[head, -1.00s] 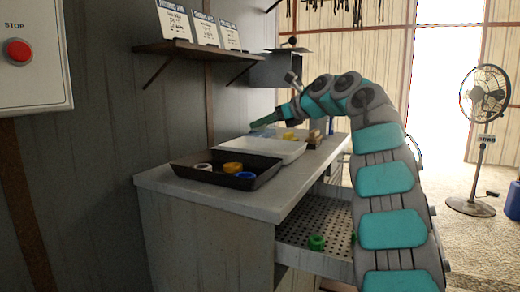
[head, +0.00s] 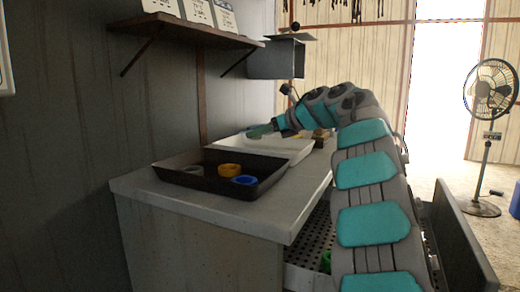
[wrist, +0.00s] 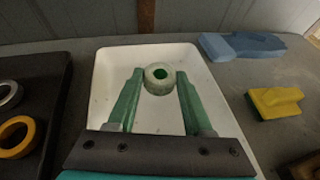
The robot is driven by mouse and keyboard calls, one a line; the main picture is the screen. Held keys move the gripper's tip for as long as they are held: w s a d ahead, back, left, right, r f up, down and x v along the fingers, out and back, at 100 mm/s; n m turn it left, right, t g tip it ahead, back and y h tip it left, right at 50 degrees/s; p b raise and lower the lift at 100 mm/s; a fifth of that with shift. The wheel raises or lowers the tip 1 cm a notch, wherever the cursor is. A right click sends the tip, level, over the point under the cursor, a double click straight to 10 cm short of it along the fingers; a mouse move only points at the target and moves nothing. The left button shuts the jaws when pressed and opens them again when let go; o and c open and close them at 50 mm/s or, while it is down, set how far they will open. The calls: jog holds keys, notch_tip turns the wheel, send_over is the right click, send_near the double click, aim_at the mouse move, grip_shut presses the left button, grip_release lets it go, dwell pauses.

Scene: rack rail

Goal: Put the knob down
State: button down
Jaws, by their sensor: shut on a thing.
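In the head view my gripper (head: 260,131) is over the white tray (head: 285,150) on the counter, and I cannot make out the knob there.
A dark tray (head: 205,184) in front holds a grey ring (head: 192,170), an orange ring (head: 229,169) and a blue ring (head: 244,180). A shelf (head: 180,30) overhangs the counter's wall side.

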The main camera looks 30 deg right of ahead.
jog(key=shift+f+b, duration=0.4)
jog(key=shift+f, duration=1.5)
jog(key=shift+f, duration=0.2)
jog(key=shift+c, duration=1.5)
grip_release()
jog(key=shift+r, duration=0.1)
jog(key=shift+r, duration=0.25)
jog(key=v, duration=0.6)
jog(key=b+v, duration=0.1)
jog(key=v, duration=0.5)
jog(key=shift+f, duration=0.2)
